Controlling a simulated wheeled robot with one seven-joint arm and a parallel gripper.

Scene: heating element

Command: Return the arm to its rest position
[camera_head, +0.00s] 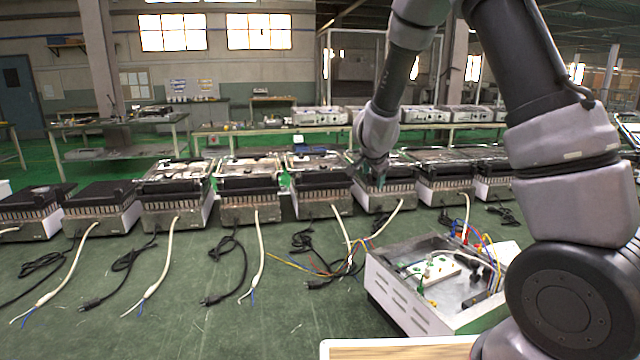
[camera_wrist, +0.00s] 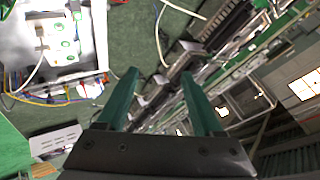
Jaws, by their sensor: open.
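My gripper (camera_head: 369,174) hangs at the end of my raised arm, in front of the row of heating units in the head view. In the wrist view its two green fingers (camera_wrist: 160,76) are spread apart with nothing between them. An opened metal housing (camera_head: 402,298) with a white terminal block and coloured wires sits on the green table at the lower right, below and apart from my gripper. The housing also shows at the upper left of the wrist view (camera_wrist: 101,30).
A row of heating units (camera_head: 249,206) with loose white and black cables stands across the green table (camera_head: 190,325). A wood-topped board (camera_head: 400,350) lies at the bottom edge. More benches with units stand behind. The air around my gripper looks clear.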

